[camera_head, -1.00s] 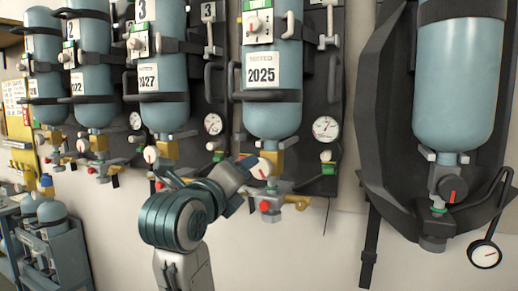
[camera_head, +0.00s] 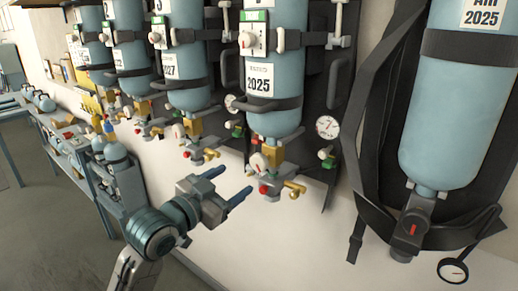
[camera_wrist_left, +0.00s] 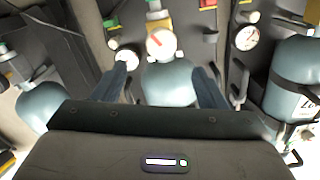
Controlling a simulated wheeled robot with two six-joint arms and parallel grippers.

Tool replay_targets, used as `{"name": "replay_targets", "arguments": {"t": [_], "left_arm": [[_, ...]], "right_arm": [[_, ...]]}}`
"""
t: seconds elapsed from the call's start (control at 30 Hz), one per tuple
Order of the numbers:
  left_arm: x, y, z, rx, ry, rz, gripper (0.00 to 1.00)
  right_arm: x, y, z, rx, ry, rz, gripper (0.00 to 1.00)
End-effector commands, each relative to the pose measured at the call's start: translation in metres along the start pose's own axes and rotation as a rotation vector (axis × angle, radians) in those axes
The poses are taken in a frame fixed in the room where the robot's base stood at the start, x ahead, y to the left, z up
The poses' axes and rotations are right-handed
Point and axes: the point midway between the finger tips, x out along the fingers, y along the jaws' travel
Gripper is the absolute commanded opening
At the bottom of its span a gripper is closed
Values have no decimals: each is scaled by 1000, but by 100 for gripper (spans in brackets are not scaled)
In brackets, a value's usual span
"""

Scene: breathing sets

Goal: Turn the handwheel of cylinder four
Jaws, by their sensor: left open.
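Cylinder four (camera_head: 277,75) is a blue-grey bottle with a 2025 label, strapped to a dark wall panel. Its handwheel (camera_head: 258,162) is a pale knob at the valve below the bottle, beside a brass fitting and above a red cap. My left gripper (camera_head: 237,181) is open and empty, to the lower left of the handwheel, its two blue-grey fingers pointing toward it with a gap between. In the left wrist view a pale round handwheel (camera_wrist_left: 161,43) with a red mark lies just beyond and between the open fingertips (camera_wrist_left: 162,70). My right gripper is not in view.
A pressure gauge (camera_head: 327,127) sits right of the valve, and a brass outlet (camera_head: 295,190) sticks out beside it. A large cylinder in a black harness (camera_head: 455,110) hangs at right. More cylinders (camera_head: 185,70) hang at left. A blue rack (camera_head: 125,180) stands lower left.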

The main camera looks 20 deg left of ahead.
Motion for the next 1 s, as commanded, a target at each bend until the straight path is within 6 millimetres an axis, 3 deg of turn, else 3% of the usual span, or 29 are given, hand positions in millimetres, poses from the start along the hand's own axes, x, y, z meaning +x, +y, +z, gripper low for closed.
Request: {"name": "replay_targets", "arguments": {"t": [0.27, 0.7, 1.0], "left_arm": [[11, 0, -2, -54, 2, 7, 66], [83, 1, -4, -51, 0, 8, 66], [106, 2, 0, -46, 0, 7, 66]], "right_arm": [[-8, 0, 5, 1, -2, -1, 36], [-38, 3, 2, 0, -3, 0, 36], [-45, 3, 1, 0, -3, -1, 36]]}}
